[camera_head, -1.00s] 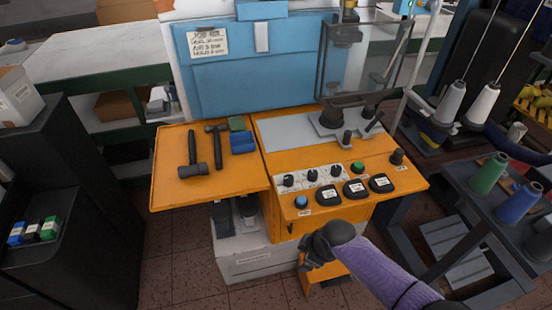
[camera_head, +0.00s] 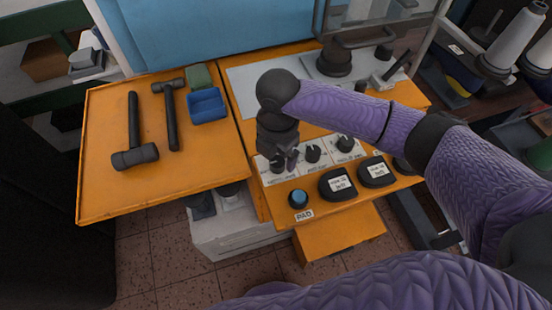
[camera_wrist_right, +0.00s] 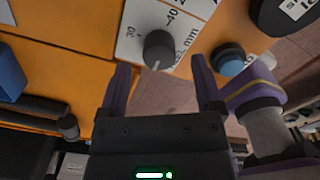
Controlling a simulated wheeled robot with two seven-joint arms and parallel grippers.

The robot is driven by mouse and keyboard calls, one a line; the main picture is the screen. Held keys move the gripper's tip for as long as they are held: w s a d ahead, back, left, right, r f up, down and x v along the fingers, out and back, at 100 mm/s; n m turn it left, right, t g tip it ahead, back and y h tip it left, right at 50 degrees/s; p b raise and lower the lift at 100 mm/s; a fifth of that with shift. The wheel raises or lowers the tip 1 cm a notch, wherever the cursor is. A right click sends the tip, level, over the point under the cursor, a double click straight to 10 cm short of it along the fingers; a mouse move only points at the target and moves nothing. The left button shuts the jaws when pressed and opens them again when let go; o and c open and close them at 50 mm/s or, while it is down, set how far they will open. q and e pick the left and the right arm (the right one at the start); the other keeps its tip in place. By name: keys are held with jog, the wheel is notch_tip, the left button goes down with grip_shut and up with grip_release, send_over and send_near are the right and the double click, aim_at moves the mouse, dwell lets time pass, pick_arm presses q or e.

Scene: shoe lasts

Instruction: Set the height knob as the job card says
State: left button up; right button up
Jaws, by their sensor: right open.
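My right gripper (camera_head: 284,158) is over the leftmost of three black knobs on the white scale strip of the orange machine. In the right wrist view my right gripper (camera_wrist_right: 161,78) is open and empty. That black knob (camera_wrist_right: 158,47) stands just beyond and between its fingertips, apart from them. Its white label carries numbers including 30 and 40 and a word ending in "mm", partly hidden. A pale mark shows on the knob's lower edge. The middle knob (camera_head: 312,154) and right knob (camera_head: 345,143) are clear. The job card and my left gripper are out of view.
A blue PAD button (camera_head: 298,199) sits below the strip, beside black labelled pedals or buttons (camera_head: 338,184). Two hammers (camera_head: 171,118) and a blue tray (camera_head: 207,106) lie on the orange side table (camera_head: 100,190). A dark clamp (camera_head: 335,62) stands behind my forearm.

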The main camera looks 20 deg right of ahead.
aim_at(277, 165)
notch_tip(277, 165, down, 3)
jog(key=shift+r+b, duration=0.1)
jog(key=shift+b, duration=0.2)
grip_shut()
jog(key=shift+r, duration=0.1)
